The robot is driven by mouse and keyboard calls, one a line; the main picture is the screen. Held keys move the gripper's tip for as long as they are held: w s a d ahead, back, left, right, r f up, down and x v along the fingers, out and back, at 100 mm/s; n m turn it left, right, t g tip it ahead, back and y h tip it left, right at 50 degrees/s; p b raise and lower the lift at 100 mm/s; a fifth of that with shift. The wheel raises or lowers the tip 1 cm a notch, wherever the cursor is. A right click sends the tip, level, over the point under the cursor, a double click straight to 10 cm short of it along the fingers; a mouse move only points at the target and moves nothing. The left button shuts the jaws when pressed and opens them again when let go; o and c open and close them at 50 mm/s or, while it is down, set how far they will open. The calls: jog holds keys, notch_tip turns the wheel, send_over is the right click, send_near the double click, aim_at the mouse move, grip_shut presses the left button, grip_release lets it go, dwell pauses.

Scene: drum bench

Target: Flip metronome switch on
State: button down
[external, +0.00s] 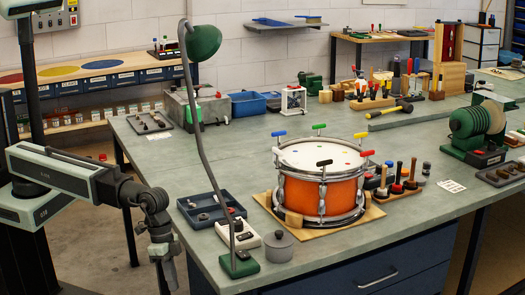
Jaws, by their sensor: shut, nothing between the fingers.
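A small white box with a dark top panel (249,241), which looks like the metronome, sits near the bench's front left edge, beside the lamp post. Its switch is too small to make out, and the post partly covers the box. My gripper (168,279) points down to the left of the bench's front left corner, apart from the box and the bench. It is shut and empty.
A green desk lamp (204,41) rises on a thin post from a green base (239,265). A dark parts tray (196,209), a grey lidded pot (279,247) and an orange drum (318,195) stand close by.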

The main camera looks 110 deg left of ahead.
notch_tip(320, 180, up, 7)
jog(key=m+p, duration=0.1)
jog(key=p, duration=0.4)
notch_tip(320, 180, up, 24)
jog(key=m+g+y+p, duration=0.25)
jog(key=m+p, duration=0.65)
jog(key=p, duration=1.6)
send_over(250, 234)
jog(key=s+d, duration=0.1)
jog(key=shift+s+d+t+y, duration=0.15)
jog(key=shift+t+y, duration=0.1)
jog(key=shift+t, duration=0.2)
jog(key=shift+f+b, duration=0.1)
jog(key=shift+b, duration=0.25)
jog(key=f+b, duration=0.9)
jog(key=w+a+f+b, duration=0.1)
jog(key=f+b, duration=0.3)
jog(key=shift+a+f+b, duration=0.1)
jog(key=shift+f+b, duration=0.2)
jog(key=shift+b, duration=0.05)
